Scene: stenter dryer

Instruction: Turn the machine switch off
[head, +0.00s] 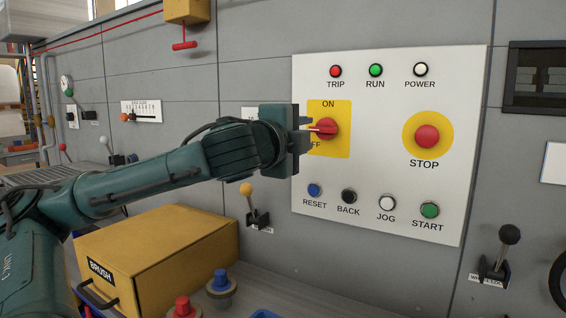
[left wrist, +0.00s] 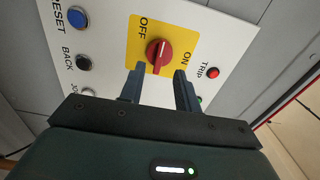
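The machine switch is a red rotary knob (head: 325,128) on a yellow plate (head: 343,148) marked ON at the top and OFF at lower left, partly hidden by my gripper. The white line on the knob lies roughly level in the head view. My left gripper (head: 302,130) is just in front of the knob. Its fingers (left wrist: 160,72) are apart, one to each side below the knob, with nothing between them. My right gripper is not in view.
The white panel (head: 375,165) also carries a STOP button (head: 427,137), lamps above and several buttons below. A yellow BRUSH box (head: 160,255) stands below my left arm. A yellow-knobbed lever (head: 247,190) is below the gripper; a black-knobbed lever (head: 509,235) is at right.

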